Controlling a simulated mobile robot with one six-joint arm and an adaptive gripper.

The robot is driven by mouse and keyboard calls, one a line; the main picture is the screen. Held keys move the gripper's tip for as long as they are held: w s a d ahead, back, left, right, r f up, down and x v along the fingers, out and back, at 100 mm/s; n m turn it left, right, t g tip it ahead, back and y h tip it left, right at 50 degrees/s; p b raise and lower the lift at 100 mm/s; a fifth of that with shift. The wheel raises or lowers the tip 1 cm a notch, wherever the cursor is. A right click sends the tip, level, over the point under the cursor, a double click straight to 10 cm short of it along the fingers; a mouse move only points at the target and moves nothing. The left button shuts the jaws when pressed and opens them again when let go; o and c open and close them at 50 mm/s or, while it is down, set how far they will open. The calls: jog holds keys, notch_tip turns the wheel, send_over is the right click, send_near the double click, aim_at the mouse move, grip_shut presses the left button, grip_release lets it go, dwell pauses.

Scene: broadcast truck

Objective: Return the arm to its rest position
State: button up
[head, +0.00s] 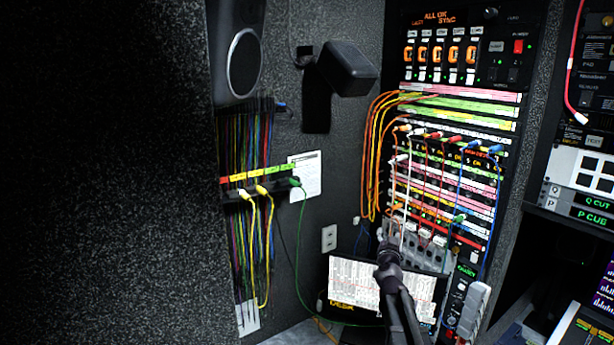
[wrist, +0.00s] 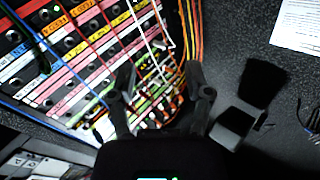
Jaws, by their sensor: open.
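My arm with my gripper (head: 388,247) shows at the lower middle of the head view, in front of the lower part of the patch rack (head: 450,190). In the wrist view my gripper (wrist: 165,82) has its two dark fingers spread apart, with nothing between them. Behind the fingers lie the rack's coloured label strips and several patch cables (wrist: 185,40). In the head view the fingertips are small and dark, and their distance from the rack is hard to tell.
A printed sheet on a panel (head: 375,290) stands behind my arm. Several cables hang from the left cable holder (head: 255,192), and a green one (head: 302,240) droops toward the desk. A black lamp-like box (head: 348,70) juts from the wall. Consoles (head: 590,205) stand at the right.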

jog(key=s+a+f+n+g+y+b, duration=0.2)
jog(key=s+a+f+n+g+y, duration=0.15)
jog(key=s+a+f, duration=0.35)
jog(key=s+a+f+n+g+y+b, duration=0.25)
jog(key=s+a+f+g+y, duration=0.2)
jog(key=f, duration=0.45)
jog(key=s+d+f+g+h+b, duration=0.1)
jog(key=s+f+g, duration=0.4)
jog(key=s, duration=0.5)
jog(key=s+d+f+g+h+b, duration=0.2)
jog(key=s+f+g, duration=0.3)
jog(key=s, duration=0.5)
notch_tip(320, 180, down, 2)
jog(key=shift+s+f+m+h+b, duration=0.25)
jog(key=shift+s+m+h+b, duration=0.05)
jog(key=shift+s+m+h, duration=0.1)
